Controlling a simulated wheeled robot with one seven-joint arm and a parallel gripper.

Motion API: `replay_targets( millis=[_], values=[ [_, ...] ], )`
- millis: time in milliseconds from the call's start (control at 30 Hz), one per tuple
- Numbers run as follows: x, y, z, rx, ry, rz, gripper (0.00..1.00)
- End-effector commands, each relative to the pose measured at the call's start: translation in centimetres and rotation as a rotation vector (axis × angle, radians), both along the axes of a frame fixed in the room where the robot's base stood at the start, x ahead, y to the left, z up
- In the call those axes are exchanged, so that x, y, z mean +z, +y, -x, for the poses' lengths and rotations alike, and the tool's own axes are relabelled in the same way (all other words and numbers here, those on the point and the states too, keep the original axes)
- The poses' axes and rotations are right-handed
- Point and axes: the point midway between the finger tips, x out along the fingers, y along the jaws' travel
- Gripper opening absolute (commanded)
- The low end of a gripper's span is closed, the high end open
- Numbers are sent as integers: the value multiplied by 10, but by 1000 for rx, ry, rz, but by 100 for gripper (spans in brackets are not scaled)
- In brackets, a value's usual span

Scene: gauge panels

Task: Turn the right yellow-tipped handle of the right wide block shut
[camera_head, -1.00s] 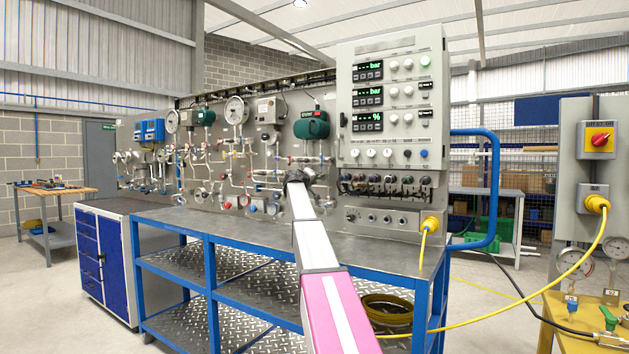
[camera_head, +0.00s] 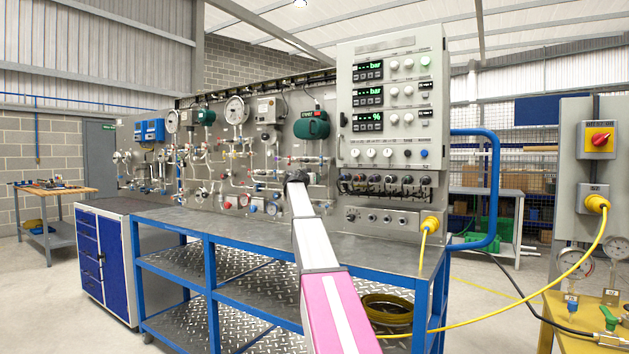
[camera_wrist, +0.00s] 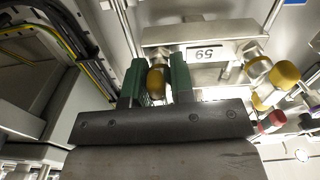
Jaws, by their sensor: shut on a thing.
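In the wrist view, the wide block (camera_wrist: 200,40) is a pale metal body with a white label that reads upside down. A yellow-tipped handle (camera_wrist: 157,84) stands at its left end in the picture. The green fingers of my gripper (camera_wrist: 158,78) are shut on that handle, one on each side of the yellow tip. A second yellow-tipped handle (camera_wrist: 284,74) is at the block's right end in the picture, apart from my gripper. In the head view, my wrist (camera_head: 297,177) is at the pipework of the panel and hides the handle and fingers.
A red knob (camera_wrist: 272,120) and more pipes lie right of my gripper in the wrist view. Black and yellow cables (camera_wrist: 62,42) run at the left. In the head view, a grey control cabinet (camera_head: 390,60) stands right of my wrist, above the bench (camera_head: 235,228).

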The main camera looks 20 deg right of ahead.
Motion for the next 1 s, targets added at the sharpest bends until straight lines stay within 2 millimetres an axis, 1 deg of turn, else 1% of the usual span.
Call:
replay_targets(
  millis=[300,733,767,800,1000],
  values=[
    [0,0,0,0,-60,-47,0],
    [0,0,0,0,-65,-51,0],
    [0,0,0,0,-65,-51,32],
    [0,0,0,0,-65,-51,38],
    [0,0,0,0,-65,-50,38]
  ],
)
